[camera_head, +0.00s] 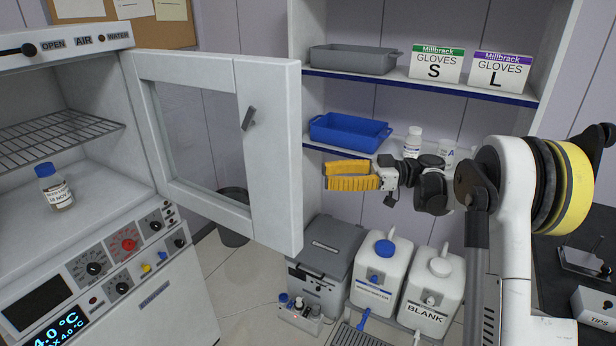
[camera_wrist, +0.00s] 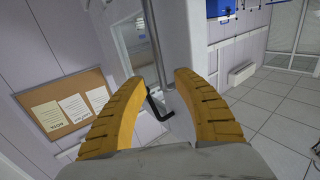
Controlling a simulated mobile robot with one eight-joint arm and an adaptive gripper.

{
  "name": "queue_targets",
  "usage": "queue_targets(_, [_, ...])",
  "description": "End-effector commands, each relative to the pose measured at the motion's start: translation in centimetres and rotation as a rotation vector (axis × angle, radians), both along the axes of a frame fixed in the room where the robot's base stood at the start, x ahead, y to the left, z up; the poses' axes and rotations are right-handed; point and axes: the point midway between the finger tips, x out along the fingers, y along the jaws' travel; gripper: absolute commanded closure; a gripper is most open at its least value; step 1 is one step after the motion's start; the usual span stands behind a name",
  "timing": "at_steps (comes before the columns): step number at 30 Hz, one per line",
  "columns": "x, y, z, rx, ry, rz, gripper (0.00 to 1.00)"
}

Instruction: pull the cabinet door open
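The cabinet door (camera_head: 272,170), white-framed with a glass window (camera_head: 195,135), stands swung open on the left in the head view. A dark handle (camera_head: 248,118) sits on its frame near the free edge. My gripper (camera_head: 326,175) has yellow ribbed fingers and is right of the door's free edge, apart from it in the picture. In the wrist view the fingers (camera_wrist: 160,78) are spread with a gap, and nothing is clamped. A black bent handle (camera_wrist: 158,104) shows between them; I cannot tell how far beyond them it is.
The open cabinet holds a wire rack (camera_head: 50,140) and a blue-capped bottle (camera_head: 55,188). Shelves behind my gripper carry a blue tray (camera_head: 348,132), a grey tray (camera_head: 352,59) and glove boxes (camera_head: 437,64). White canisters (camera_head: 383,272) and a grey box (camera_head: 328,255) stand below.

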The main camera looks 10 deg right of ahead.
Motion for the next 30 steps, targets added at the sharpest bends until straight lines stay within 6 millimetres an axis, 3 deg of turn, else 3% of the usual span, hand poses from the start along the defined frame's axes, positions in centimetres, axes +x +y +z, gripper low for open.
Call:
queue_targets(3, [-0.2,-2.3,0.0,0.000,0.000,-0.002,0.64])
queue_targets(7, [-0.3,-3.9,0.0,-0.001,0.000,-0.001,0.64])
queue_targets(19, [-0.4,-4.5,0.0,-0.001,0.001,0.000,0.64])
queue_targets(23, [-0.7,-3.5,0.5,-0.033,0.052,-0.012,0.64])
queue_targets(26, [-1.6,-1.4,1.2,-0.108,0.171,-0.049,0.64])
queue_targets(30, [-4.5,2.1,1.6,-0.276,0.409,-0.162,0.64])
